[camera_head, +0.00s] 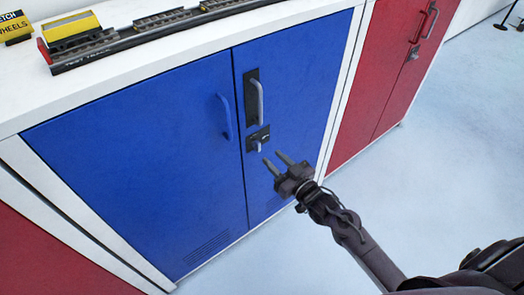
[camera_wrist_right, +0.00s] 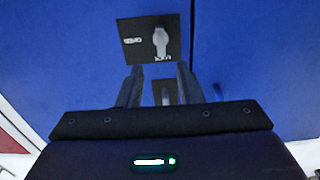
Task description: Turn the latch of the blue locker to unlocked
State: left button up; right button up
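The blue locker (camera_head: 150,155) has two shut doors. Its latch (camera_head: 258,142) is a grey knob on a small black plate beside the seam between the doors, below the black-backed handle. In the right wrist view the latch knob (camera_wrist_right: 161,40) points roughly up and down on its black plate (camera_wrist_right: 135,42), whose small markings are too blurred to read. My right gripper (camera_head: 276,161) is open and empty, just below the latch and apart from it. Its fingers also show in the right wrist view (camera_wrist_right: 158,88), below the plate. My left gripper is not in view.
A blue handle (camera_head: 224,116) is on the left door and a grey handle (camera_head: 254,98) on the right door. Red lockers (camera_head: 385,65) stand on either side. A model track (camera_head: 150,35) lies on the white top. The floor (camera_head: 450,150) at right is clear.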

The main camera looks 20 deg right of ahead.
aim_at(260, 146)
jog(key=x, duration=0.7)
jog(key=shift+a+f, duration=0.1)
jog(key=shift+f, duration=0.05)
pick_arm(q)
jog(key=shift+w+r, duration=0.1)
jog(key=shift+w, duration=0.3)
pick_arm(e)
grip_shut()
